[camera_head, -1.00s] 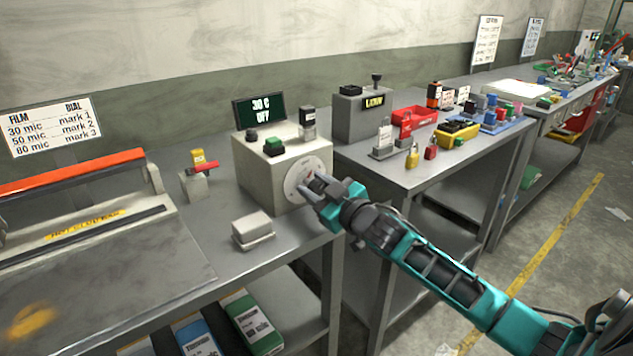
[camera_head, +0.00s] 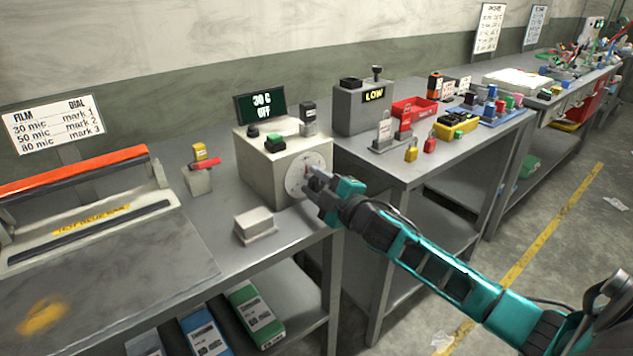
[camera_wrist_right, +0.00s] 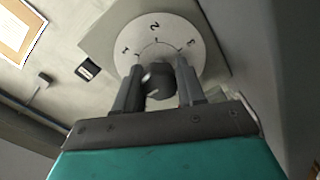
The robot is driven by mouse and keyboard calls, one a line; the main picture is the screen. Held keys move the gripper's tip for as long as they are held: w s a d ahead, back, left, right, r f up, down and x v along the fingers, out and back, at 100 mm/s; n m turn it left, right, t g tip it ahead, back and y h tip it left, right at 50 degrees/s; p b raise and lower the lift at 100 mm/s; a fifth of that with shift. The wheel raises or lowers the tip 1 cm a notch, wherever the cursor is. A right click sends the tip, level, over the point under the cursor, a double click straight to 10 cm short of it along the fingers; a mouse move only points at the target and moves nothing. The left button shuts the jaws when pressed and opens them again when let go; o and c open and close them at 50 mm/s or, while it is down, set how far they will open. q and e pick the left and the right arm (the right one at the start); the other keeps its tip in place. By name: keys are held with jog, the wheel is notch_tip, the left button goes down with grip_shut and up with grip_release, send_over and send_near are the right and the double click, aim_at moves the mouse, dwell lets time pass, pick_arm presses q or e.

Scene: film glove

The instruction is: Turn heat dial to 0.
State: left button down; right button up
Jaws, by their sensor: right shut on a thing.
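The heat dial is a round pale plate (camera_head: 296,184) with a knob, on the side of a beige control box (camera_head: 262,172). A screen (camera_head: 261,107) on the box reads "30 C OFF". In the right wrist view the dial plate (camera_wrist_right: 190,38) shows marks 1, 2 and 3 around a dark knob (camera_wrist_right: 158,80). My right gripper (camera_head: 312,180) reaches the dial from the right. Its fingers are shut on the knob, one on each side, in the right wrist view (camera_wrist_right: 160,92). The 0 mark and part of the knob are hidden by the gripper. My left gripper is not in view.
Green (camera_head: 275,142) and black buttons top the box. A small pale block (camera_head: 254,226) lies in front of it. A sealer with an orange bar (camera_head: 72,173) is at the left. A second bench with padlocks (camera_head: 411,153) and a "LOW" box (camera_head: 362,108) stands right.

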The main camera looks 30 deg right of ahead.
dwell(0.5)
jog(key=o, duration=1.1)
jog(key=shift+c, duration=0.2)
jog(key=s+d, duration=0.1)
jog(key=s, duration=1.2)
